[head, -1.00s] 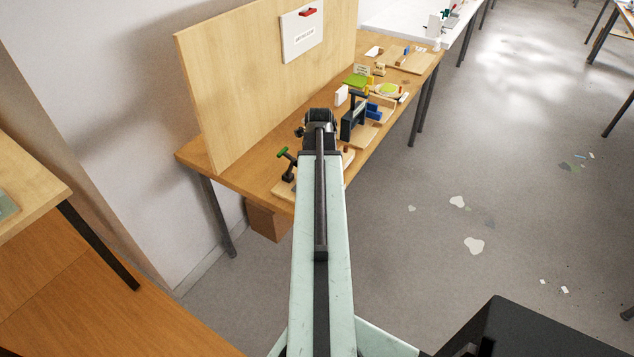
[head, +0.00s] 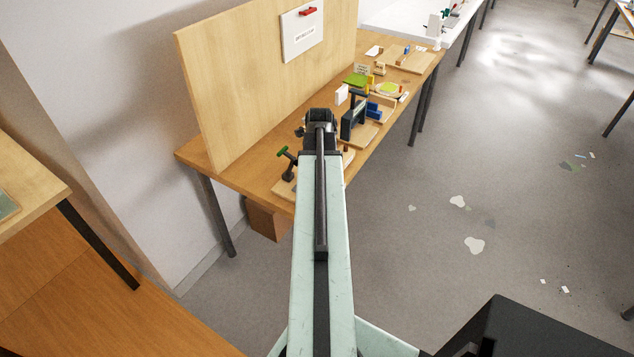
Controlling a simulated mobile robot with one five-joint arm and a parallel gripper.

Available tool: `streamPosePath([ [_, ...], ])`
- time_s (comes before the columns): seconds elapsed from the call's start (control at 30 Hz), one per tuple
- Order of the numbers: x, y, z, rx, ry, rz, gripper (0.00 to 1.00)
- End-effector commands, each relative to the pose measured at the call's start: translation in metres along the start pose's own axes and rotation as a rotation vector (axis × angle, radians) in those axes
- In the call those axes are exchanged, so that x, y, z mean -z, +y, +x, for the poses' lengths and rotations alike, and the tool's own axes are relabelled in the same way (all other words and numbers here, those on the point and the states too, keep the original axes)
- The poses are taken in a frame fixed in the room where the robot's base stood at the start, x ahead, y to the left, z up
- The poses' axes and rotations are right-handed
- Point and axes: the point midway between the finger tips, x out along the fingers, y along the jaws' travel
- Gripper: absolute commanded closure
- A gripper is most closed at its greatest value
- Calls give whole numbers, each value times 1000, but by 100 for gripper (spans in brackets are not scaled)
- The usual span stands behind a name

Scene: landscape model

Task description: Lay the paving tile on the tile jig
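My arm reaches forward over the wooden workbench (head: 240,166). My gripper is hidden behind the end of the arm, so I cannot see its fingers or whether it holds anything. I cannot make out the paving tile or the tile jig for certain among the small items on the bench. Several small things stand beyond and to the right of the arm's end, among them a dark frame-like stand (head: 353,118), a white upright block (head: 341,95) and a green piece (head: 356,80).
A tall wooden back panel (head: 240,90) stands along the bench's left side. A green-handled tool (head: 285,158) stands at the near end, left of my arm. A round plate with a green top (head: 389,88) and a wooden tray (head: 408,60) lie farther back.

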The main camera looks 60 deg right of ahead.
Motion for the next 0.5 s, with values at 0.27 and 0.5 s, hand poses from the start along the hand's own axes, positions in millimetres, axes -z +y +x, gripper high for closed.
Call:
streamPosePath([
  [0.27,0,0,0,0,0,0,100],
  [0.5,0,0,2,0,0,0,82],
])
